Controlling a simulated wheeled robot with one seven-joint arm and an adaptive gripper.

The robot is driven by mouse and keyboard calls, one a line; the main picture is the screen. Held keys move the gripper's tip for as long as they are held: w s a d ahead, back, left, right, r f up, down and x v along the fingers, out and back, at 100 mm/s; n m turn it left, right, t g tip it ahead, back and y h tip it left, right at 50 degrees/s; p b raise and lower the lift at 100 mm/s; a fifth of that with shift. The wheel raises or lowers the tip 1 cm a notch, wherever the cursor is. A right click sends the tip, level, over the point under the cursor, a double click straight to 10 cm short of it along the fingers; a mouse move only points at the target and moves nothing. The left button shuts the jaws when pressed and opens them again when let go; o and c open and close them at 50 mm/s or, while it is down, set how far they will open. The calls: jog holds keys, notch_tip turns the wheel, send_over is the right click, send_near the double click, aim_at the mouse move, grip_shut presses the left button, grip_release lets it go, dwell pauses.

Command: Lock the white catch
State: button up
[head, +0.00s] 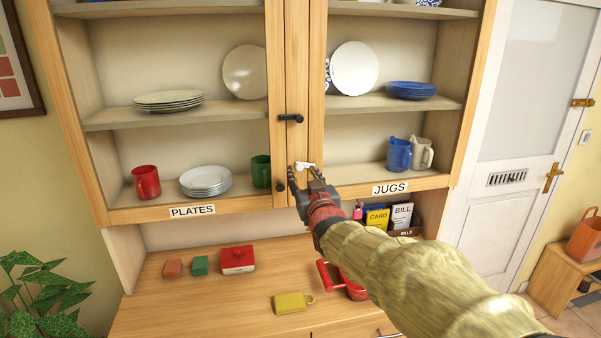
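The white catch (306,165) is a small pale lever on the middle upright of the wooden cabinet, low between the two doors. It lies roughly level and points to the right. My gripper (303,173) is right in front of and just below it, fingers spread to either side. I cannot tell whether a finger touches the catch. Nothing shows held between the fingers. A black catch (291,118) sits higher on the same upright, also lying roughly level.
Cabinet shelves hold plates (206,180), a red mug (146,181), a green mug (261,171) and a blue jug (398,154). The counter's left front is clear.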

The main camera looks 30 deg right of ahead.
aim_at(300, 168)
jog(key=shift+x, duration=1.55)
jog(key=shift+c, duration=0.2)
jog(key=c, duration=0.8)
grip_shut()
